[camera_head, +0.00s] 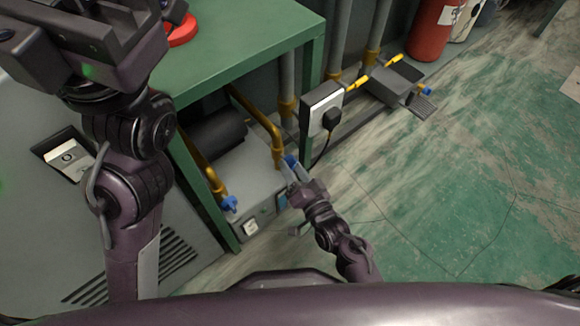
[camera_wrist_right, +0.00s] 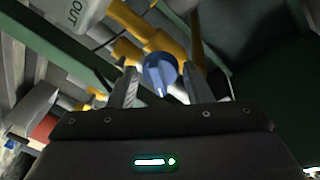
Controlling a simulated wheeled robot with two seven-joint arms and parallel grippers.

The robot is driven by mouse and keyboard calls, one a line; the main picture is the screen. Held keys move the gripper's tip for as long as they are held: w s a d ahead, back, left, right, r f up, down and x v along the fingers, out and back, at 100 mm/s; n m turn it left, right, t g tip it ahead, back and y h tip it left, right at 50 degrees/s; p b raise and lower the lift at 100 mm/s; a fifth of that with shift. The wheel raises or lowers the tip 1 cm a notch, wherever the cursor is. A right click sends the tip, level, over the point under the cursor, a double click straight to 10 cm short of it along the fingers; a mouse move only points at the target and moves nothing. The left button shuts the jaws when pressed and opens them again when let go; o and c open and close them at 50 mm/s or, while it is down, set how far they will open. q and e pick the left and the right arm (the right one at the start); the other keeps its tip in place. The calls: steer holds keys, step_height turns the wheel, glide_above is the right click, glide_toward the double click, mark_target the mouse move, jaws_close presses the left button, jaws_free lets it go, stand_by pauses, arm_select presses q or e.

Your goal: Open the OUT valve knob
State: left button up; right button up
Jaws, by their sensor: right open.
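The OUT valve knob (camera_head: 290,161) is blue and sits on the yellow pipe at the unit under the green bench. In the right wrist view the blue knob (camera_wrist_right: 160,72) lies between the two fingers of my right gripper (camera_wrist_right: 161,90). The fingers are open, one on each side of it, and I cannot tell whether they touch it. An OUT label (camera_wrist_right: 76,14) shows on a pale surface nearby. In the head view my right gripper (camera_head: 292,174) partly covers the knob. My left gripper (camera_head: 100,45) is raised at the upper left, its fingertips unclear.
A second blue knob (camera_head: 230,203) is on the left yellow pipe. The grey unit (camera_head: 240,170) sits beneath the green bench (camera_head: 240,45), close to my right gripper. A wall socket box (camera_head: 321,105) and a red cylinder (camera_head: 432,30) stand further back. The floor at right is clear.

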steer(key=shift+x, duration=0.85)
